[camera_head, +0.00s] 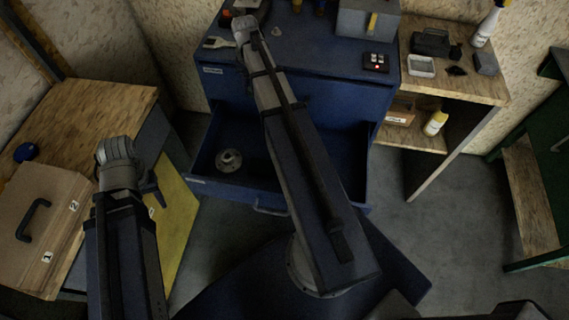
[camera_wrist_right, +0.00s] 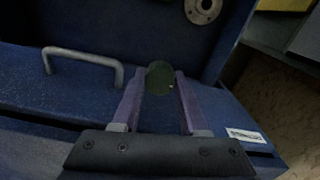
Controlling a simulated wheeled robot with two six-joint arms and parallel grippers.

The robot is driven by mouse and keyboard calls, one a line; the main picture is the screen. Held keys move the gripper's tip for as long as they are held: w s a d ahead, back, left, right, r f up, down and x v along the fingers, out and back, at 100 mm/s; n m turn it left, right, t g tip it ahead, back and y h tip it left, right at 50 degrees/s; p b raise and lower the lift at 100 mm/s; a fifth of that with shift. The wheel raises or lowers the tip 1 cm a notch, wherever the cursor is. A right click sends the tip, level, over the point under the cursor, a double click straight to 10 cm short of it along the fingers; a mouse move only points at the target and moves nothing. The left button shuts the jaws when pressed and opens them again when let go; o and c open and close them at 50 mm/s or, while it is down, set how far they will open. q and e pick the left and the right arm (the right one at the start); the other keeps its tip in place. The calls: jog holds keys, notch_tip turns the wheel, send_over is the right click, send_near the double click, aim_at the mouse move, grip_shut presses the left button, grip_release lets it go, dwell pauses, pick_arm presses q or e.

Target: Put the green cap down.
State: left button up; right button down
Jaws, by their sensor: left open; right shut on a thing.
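The green cap (camera_wrist_right: 159,77) is dark and round. In the right wrist view it sits between the purple fingertips of my right gripper (camera_wrist_right: 156,82), which is shut on it. The cap is held over the front of the blue cabinet (camera_wrist_right: 45,95), between a metal handle (camera_wrist_right: 85,55) and a white label (camera_wrist_right: 246,135). In the head view my right arm hides the cap and its fingers. My left gripper (camera_head: 156,188) is open and apparently empty, partly hidden by its own arm, near a yellow panel (camera_head: 176,225).
An open blue drawer (camera_head: 335,160) holds a round metal flange (camera_head: 229,160). The cabinet top carries a grey toolbox (camera_head: 362,20), a box with red buttons (camera_head: 376,62) and small items, with bare room between. A brown case (camera_head: 55,190) is at left; a cluttered wooden bench (camera_head: 480,88) at right.

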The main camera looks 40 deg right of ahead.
jog(key=b, duration=2.4)
send_over(260, 141)
notch_tip(260, 141, down, 24)
jog(key=shift+a+r, duration=0.1)
notch_tip(260, 141, down, 4)
jog(key=b, duration=0.4)
jog(key=shift+f, duration=0.25)
jog(key=shift+r, duration=0.15)
jog(key=c, duration=0.9)
grip_release()
jog(key=shift+f, duration=0.2)
jog(key=o, duration=0.5)
jog(key=shift+c, duration=0.2)
jog(key=shift+r, duration=0.15)
notch_tip(260, 141, up, 12)
jog(key=p, duration=1.2)
